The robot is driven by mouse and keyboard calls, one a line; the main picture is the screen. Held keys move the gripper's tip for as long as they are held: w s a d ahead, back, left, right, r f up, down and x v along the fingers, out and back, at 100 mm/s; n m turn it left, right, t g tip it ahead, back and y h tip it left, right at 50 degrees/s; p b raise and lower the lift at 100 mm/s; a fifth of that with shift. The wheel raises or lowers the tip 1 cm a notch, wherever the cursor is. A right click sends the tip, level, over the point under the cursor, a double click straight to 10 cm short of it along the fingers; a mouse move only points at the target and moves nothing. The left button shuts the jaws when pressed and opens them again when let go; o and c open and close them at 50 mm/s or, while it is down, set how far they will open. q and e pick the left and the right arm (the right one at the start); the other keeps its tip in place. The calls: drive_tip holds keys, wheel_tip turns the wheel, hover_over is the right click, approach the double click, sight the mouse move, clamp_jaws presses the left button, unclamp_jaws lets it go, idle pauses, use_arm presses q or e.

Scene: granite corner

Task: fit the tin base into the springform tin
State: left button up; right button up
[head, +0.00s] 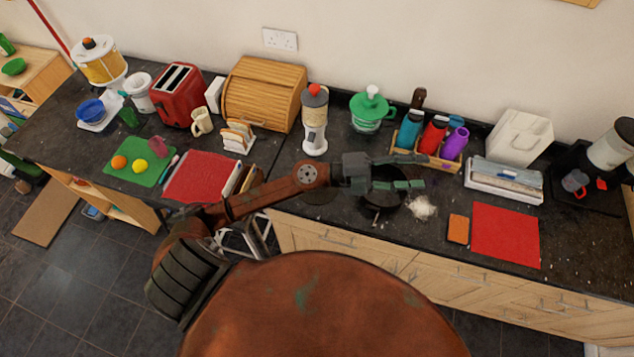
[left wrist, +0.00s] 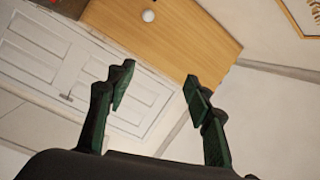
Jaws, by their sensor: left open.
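A dark round tin (head: 382,204) stands on the dark worktop, partly hidden behind my left gripper. I take it for the springform tin. My left gripper (head: 418,172) is over the dark tin in the head view, fingers pointing right. In the left wrist view the gripper (left wrist: 158,78) is open, with nothing between its green fingers. My right gripper is not in view.
A pale crumbly heap (head: 421,208) lies right of the dark tin. An orange block (head: 458,229) and a red mat (head: 505,235) lie to the right.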

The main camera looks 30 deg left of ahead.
use_arm(q)
drive_tip(key=s+a+f+m+g+y, duration=0.1)
drive_tip(key=a+f+m+g+y, duration=0.25)
drive_tip(key=f, duration=0.55)
drive_tip(key=s+a+f+m+g+y, duration=0.15)
drive_tip(key=f+g+y, duration=0.25)
drive_tip(key=f, duration=0.5)
drive_tip(key=w+a+f+n+y, duration=0.1)
drive_tip(key=a+f+y, duration=0.15)
drive_tip(key=a, duration=0.55)
drive_tip(key=w+a+f+y, duration=0.1)
drive_tip(key=w+a+y, duration=0.1)
drive_tip(key=a+y, duration=0.35)
drive_tip(key=w+a+f+n+y, duration=0.1)
drive_tip(key=a+y, duration=0.1)
drive_tip(key=a, duration=0.7)
drive_tip(key=shift+g, duration=0.45)
drive_tip(key=f+p, duration=0.1)
drive_tip(key=f, duration=0.1)
drive_tip(key=w+a+f, duration=0.1)
drive_tip(key=f, duration=0.1)
drive_tip(key=f+p, duration=0.1)
drive_tip(key=f, duration=0.1)
drive_tip(key=shift+w+a+f+p, duration=0.2)
drive_tip(key=shift+a+f+p, duration=0.05)
drive_tip(key=shift+a+p, duration=0.1)
drive_tip(key=shift+f, duration=0.5)
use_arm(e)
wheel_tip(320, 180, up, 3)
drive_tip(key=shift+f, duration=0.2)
